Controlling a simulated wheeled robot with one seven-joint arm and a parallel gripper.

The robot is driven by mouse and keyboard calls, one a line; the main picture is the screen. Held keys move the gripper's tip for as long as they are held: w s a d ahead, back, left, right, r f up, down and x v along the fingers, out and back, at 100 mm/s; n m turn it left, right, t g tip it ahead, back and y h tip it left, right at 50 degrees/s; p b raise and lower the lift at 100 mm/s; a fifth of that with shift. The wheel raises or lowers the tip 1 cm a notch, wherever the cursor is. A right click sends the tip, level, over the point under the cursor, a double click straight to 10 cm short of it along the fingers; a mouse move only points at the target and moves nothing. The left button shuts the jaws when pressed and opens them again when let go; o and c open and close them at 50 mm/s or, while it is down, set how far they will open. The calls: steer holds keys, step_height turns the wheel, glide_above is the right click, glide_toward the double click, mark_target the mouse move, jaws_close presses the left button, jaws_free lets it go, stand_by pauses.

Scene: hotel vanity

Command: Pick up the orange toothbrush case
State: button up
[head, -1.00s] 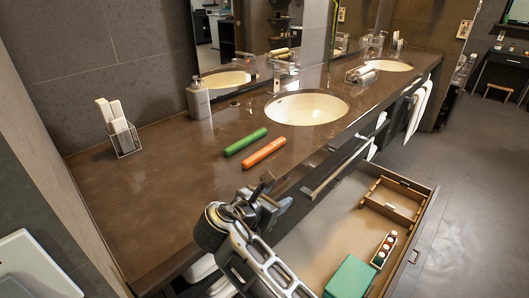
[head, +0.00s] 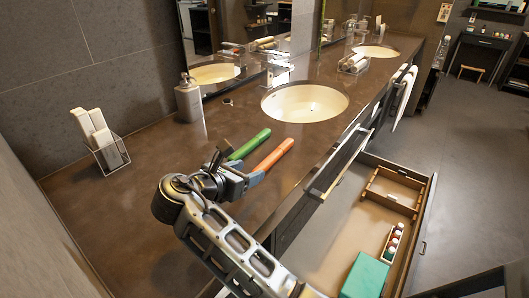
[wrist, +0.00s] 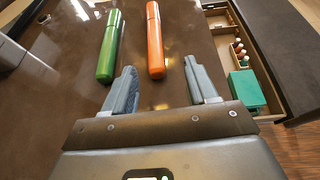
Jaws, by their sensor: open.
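The orange toothbrush case (head: 273,153) lies on the brown countertop, and it also shows in the wrist view (wrist: 155,42). A green case (head: 249,145) lies beside it, to its left in the wrist view (wrist: 109,48), with a gap between them. My gripper (wrist: 164,85) is open and empty. In the wrist view its fingers point toward the cases, and the near end of the orange case sits just beyond the space between the fingertips. In the head view my gripper (head: 236,168) is at the near ends of the cases and hides part of them.
An open drawer (head: 345,215) below the counter's front edge holds a green box (head: 364,276) and a rack of small bottles (head: 392,243).

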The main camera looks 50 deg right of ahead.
mark_target(261, 166)
steer(key=shift+w+d, duration=0.1)
steer(key=shift+w, duration=0.1)
steer(key=shift+w+d+f, duration=0.1)
steer(key=shift+d+f, duration=0.05)
steer(key=shift+d, duration=0.1)
steer(key=shift+w+f+p+x, duration=0.1)
steer(key=shift+f+x, duration=0.05)
steer(key=shift+x, duration=1.05)
steer(key=shift+w+f+p+x, duration=0.1)
steer(key=shift+f+x, duration=0.05)
steer(key=shift+x, duration=1)
steer(key=shift+f+p+x, duration=0.1)
steer(key=shift+f+x, duration=0.05)
steer(key=shift+x, duration=1.05)
steer(key=shift+a, duration=0.2)
steer(key=shift+c, duration=0.2)
steer(key=c, duration=1)
steer(key=shift+r, duration=0.1)
